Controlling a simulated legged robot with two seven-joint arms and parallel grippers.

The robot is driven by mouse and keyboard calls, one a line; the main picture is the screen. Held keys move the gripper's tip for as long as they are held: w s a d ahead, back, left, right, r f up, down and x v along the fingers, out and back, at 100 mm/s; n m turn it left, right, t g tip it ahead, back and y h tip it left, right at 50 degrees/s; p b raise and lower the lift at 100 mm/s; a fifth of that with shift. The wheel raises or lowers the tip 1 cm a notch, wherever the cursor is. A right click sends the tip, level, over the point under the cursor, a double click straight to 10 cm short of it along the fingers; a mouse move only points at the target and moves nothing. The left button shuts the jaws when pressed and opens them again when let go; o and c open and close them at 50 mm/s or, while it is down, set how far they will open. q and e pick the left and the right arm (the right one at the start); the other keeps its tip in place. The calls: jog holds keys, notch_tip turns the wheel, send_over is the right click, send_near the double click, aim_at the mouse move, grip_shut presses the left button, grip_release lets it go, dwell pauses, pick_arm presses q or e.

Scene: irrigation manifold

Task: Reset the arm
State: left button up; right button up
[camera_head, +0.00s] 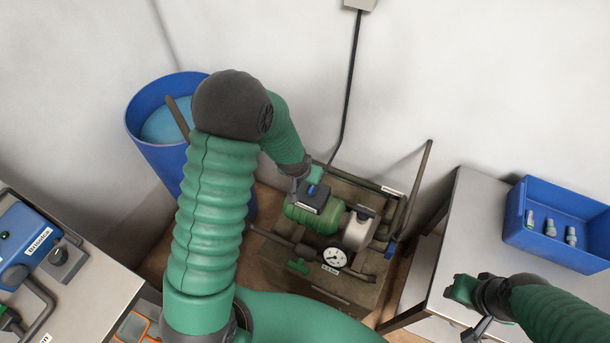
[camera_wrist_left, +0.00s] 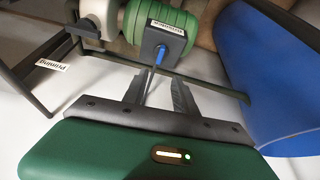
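My left arm reaches over a green pump motor (camera_head: 305,215). In the wrist view, my left gripper (camera_wrist_left: 160,82) has its two fingers apart with nothing between them. A blue switch lever (camera_wrist_left: 160,54) on the dark switch box (camera_wrist_left: 165,38) of the motor (camera_wrist_left: 190,20) lies just beyond the fingertips. I cannot tell whether they touch it. In the head view, the left fingers are hard to make out at the switch box (camera_head: 312,198). My right gripper (camera_head: 470,308) hovers over the right table, clear of the blue bin; its finger opening is unclear.
A pressure gauge (camera_head: 333,258) and green valve handle (camera_head: 297,266) sit in front of the motor. A blue barrel (camera_head: 160,150) stands left of it. A blue bin (camera_head: 555,250) with several small fittings is on the right table (camera_head: 460,240). Another bench (camera_head: 85,300) is at left.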

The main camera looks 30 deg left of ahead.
pick_arm(q)
jog(key=shift+v, duration=1.35)
